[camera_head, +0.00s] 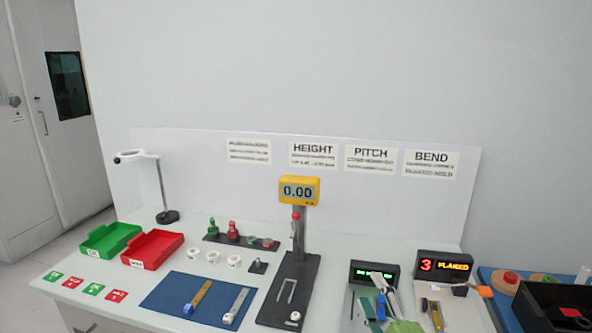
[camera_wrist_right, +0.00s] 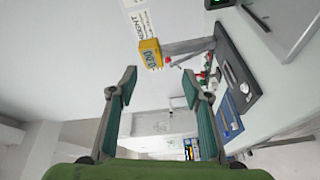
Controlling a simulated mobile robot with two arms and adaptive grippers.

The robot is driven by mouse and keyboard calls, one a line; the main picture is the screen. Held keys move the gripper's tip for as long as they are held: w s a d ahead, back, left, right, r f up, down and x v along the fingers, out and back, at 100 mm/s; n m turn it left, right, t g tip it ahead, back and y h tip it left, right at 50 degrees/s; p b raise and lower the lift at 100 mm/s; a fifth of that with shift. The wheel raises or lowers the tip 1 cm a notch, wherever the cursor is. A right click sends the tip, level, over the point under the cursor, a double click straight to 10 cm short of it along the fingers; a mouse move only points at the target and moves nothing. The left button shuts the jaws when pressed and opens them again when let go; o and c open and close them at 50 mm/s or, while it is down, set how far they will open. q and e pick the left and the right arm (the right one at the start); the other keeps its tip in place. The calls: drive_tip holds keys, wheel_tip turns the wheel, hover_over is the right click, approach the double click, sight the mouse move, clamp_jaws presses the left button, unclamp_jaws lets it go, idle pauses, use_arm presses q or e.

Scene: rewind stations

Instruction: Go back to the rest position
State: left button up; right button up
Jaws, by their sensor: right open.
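My right gripper (camera_head: 384,292) is low in the head view, in front of the small display with green digits. In the right wrist view my right gripper (camera_wrist_right: 160,86) has its two teal-padded fingers spread wide, with nothing between them. It is open and empty. The yellow height gauge (camera_head: 299,191) reads 0.00 and stands left of the gripper on a dark base; the gauge also shows in the right wrist view (camera_wrist_right: 150,54). My left gripper is in neither view.
The white table holds a green tray (camera_head: 108,239), a red tray (camera_head: 152,249), a blue mat (camera_head: 170,292) with two strip tools, white rings and a lamp stand (camera_head: 167,216). A red-lit display (camera_head: 442,264) stands right of the gripper. Dark bins (camera_head: 550,305) are at far right.

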drive_tip(key=s+d+f+m+g+h, duration=0.3)
drive_tip(key=s+d+f+m+g, duration=0.15)
drive_tip(key=s+f+m, duration=0.45)
drive_tip(key=s+f+m+g, duration=0.3)
drive_tip(key=s+f+g, duration=0.3)
drive_tip(key=s, duration=0.7)
drive_tip(key=s+f+m+g, duration=0.35)
drive_tip(key=s+f, duration=0.35)
drive_tip(key=s, duration=0.6)
wheel_tip(320, 180, down, 32)
drive_tip(key=s+n+g+b, duration=0.1)
drive_tip(key=s+g+b, duration=0.1)
drive_tip(key=b, duration=0.3)
drive_tip(key=s+d+f+g+b, duration=0.1)
drive_tip(key=s+f+b, duration=0.3)
drive_tip(key=s+f, duration=1.2)
wheel_tip(320, 180, down, 4)
drive_tip(key=shift+s+d+r, duration=0.15)
drive_tip(key=shift+s+d, duration=0.1)
drive_tip(key=shift+d, duration=0.35)
